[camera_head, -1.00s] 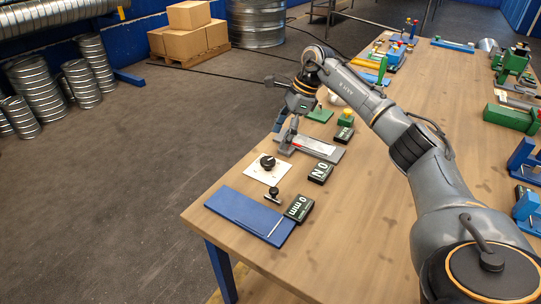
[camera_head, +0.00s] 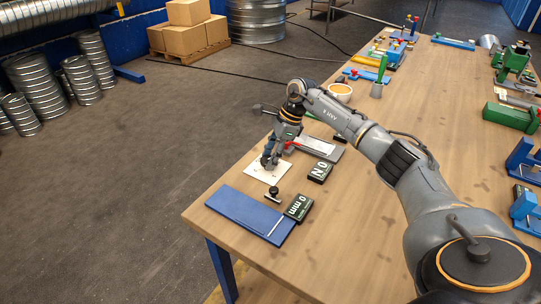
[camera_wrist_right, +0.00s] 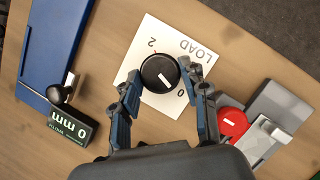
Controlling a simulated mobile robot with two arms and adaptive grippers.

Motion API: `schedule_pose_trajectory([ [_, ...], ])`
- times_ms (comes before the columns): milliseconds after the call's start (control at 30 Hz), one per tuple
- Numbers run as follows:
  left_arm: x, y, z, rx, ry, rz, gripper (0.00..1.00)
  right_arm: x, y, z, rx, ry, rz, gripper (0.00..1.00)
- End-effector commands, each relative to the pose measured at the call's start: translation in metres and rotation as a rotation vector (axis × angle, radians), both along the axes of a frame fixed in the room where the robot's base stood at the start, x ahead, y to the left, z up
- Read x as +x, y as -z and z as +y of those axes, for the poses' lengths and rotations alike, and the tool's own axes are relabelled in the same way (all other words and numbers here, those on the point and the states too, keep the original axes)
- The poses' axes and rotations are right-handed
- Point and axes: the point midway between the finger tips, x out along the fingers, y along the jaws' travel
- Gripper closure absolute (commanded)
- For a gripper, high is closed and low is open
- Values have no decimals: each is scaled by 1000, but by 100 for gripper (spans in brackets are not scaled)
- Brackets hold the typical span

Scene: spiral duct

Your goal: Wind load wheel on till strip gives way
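The load wheel (camera_wrist_right: 159,74) is a round black knob with a white mark on a white plate lettered LOAD (camera_wrist_right: 149,43), with the digits 0 and 2. In the head view the plate (camera_head: 262,175) lies near the table's left edge, and my right gripper (camera_head: 270,160) hides most of the wheel. My right gripper (camera_wrist_right: 166,90) is open, pointing down, its fingers either side of the wheel. Contact cannot be told. A grey fixture (camera_head: 327,156) with a pale strip-like piece stands behind the plate; whether that is the strip is unclear. My left gripper is not in view.
A 0 mm display (camera_head: 299,208), a display reading 0 N (camera_head: 320,171), a small black-knobbed part (camera_head: 272,193) and a blue plate (camera_head: 245,214) stand near. A red knob (camera_wrist_right: 232,122) is beside the right finger. The table's middle is clear.

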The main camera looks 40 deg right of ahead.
Motion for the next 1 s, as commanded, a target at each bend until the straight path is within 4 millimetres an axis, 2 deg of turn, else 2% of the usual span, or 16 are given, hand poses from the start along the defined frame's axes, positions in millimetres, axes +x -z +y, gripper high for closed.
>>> schedule_pose_trajectory([
  [33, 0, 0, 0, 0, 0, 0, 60, 0, 0, 0, 0, 0, 0, 75],
  [100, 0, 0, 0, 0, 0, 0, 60, 0, 0, 0, 0, 0, 0, 87],
  [533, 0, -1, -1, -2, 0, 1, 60, -1, 0, 0, -1, 81, 0, 87],
  [1000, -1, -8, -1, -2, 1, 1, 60, -4, 0, 3, -1, 475, -1, 87],
])
